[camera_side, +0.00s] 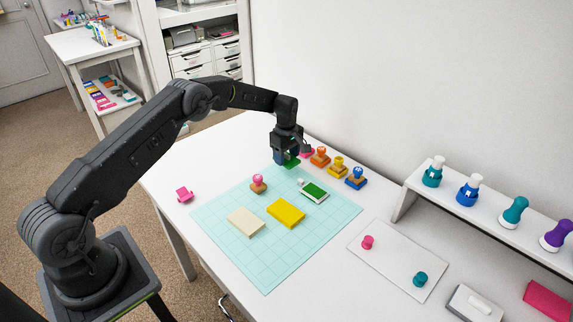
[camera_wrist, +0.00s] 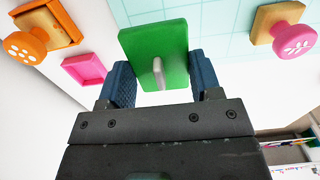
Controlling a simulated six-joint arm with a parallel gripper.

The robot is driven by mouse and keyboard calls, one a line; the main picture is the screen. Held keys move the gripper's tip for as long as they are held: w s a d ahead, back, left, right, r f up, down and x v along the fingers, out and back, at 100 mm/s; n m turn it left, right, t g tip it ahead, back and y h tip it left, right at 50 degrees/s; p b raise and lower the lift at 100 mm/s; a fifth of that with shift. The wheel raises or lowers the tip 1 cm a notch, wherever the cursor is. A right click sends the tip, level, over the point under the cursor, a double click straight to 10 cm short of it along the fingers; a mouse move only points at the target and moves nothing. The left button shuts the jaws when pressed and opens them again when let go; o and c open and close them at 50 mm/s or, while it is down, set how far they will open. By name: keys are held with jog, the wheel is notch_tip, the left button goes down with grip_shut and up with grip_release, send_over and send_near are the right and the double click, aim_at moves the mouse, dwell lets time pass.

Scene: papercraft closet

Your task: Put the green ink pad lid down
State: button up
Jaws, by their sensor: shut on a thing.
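My gripper (camera_side: 288,157) is shut on the green ink pad lid (camera_side: 292,163) and holds it up near the back corner of the cutting mat. In the wrist view the green lid (camera_wrist: 150,40) is a flat green slab with a small grey handle, between the blue fingers of my gripper (camera_wrist: 163,76). An open pad with a green surface and pale rim (camera_side: 313,191) lies on the mat, to the right of and nearer than the lid. Whether the lid touches anything beneath is hidden in the side view.
A cream block (camera_side: 245,222) and a yellow block (camera_side: 286,213) lie on the mat (camera_side: 262,265). A pink-topped stamp (camera_side: 258,184) stands there too. Orange (camera_side: 320,157), yellow (camera_side: 338,166) and blue (camera_side: 355,178) stamps line the back. A pink piece (camera_side: 184,194) lies left.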

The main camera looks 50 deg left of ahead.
aim_at(286, 159)
jog(key=shift+f, duration=1.95)
jog(key=shift+f, duration=0.15)
jog(key=o, duration=0.9)
notch_tip(286, 159, up, 12)
jog(key=shift+r, duration=0.2)
